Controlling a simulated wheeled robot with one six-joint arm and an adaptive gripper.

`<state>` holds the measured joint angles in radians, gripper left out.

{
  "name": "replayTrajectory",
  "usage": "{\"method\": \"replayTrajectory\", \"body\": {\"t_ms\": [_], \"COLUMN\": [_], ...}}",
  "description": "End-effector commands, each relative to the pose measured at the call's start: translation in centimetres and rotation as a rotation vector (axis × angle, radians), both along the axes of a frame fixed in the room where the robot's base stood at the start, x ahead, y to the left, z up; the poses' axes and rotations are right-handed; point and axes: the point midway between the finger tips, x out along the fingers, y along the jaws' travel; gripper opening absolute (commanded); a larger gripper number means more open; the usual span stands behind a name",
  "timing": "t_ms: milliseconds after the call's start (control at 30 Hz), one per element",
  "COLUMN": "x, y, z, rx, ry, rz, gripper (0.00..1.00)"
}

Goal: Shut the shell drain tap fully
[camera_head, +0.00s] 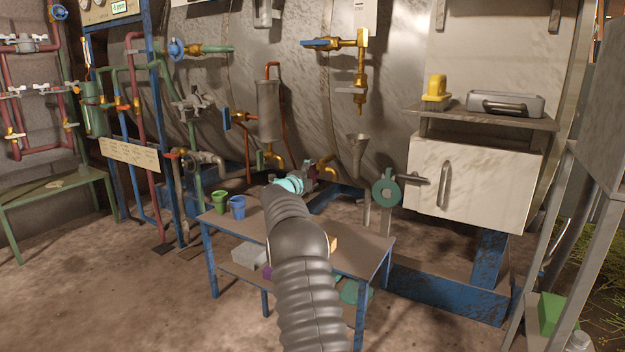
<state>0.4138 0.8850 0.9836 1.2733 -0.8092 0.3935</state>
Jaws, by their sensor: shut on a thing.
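My arm reaches from the bottom middle over a low blue-legged table toward the big metal shell. My gripper (308,176) is small in the view and is shut at a brass tap (328,165) low on the shell. The brass pipe of this tap curves down just right of my gripper. I take it for the shell drain tap, but no label on it can be read. My gripper covers its handle, so the handle's angle cannot be told.
The low table (365,245) holds a green cup (220,202) and a blue cup (238,207). Right of the tap are a funnel (358,146), a teal round fitting (386,190) and a pale box with a handle (478,185). Pipes and valves crowd the left; bare floor lies front left.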

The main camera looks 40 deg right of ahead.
Motion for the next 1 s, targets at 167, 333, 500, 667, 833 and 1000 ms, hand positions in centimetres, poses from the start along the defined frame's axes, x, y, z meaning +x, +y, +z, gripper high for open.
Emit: {"method": "replayTrajectory", "body": {"t_ms": [167,333,500,667,833,1000], "x": [-0.05,-0.03,-0.02,-0.01,0.01,0.02], "y": [-0.05,-0.03,-0.01,0.01,0.04,0.04], "z": [-0.16,-0.11,-0.09,-0.09,-0.08,-0.05], "rx": [0.019,0.027,0.028,0.029,0.028,0.027], "ry": [-0.044,-0.062,-0.065,-0.065,-0.064,-0.063], "rz": [-0.002,-0.001,-0.001,-0.001,0.0,0.0], "gripper": [0.44,0.44,0.44,0.44,1.0,1.0]}}
